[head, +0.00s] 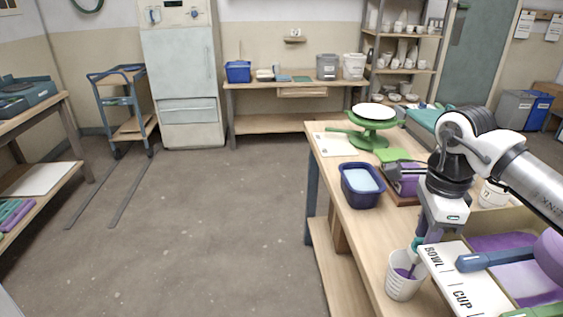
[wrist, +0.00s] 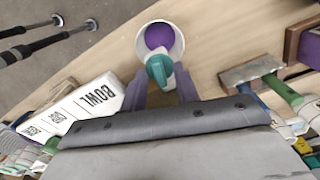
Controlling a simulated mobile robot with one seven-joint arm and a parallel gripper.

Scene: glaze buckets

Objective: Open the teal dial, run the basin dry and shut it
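The teal dial (wrist: 158,70) shows in the wrist view between my gripper's two purple fingers (wrist: 162,84). I cannot tell whether they press on it. In the head view my gripper (head: 422,236) points down at the teal dial (head: 416,248), partly hiding it. The basin (head: 505,268) at the lower right holds purple glaze, and its front is partly hidden by a white board marked BOWL and CUP (head: 462,284). Below the dial stands a white bucket (head: 401,289) with purple inside, seen from above in the wrist view (wrist: 179,52). A thin purple streak shows between dial and bucket.
A dark blue tub (head: 361,194) of pale liquid and a green turntable stand (head: 371,128) are farther back on the table. A blue-handled tool (head: 500,259) lies across the basin area. Open floor (head: 220,230) is on the left.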

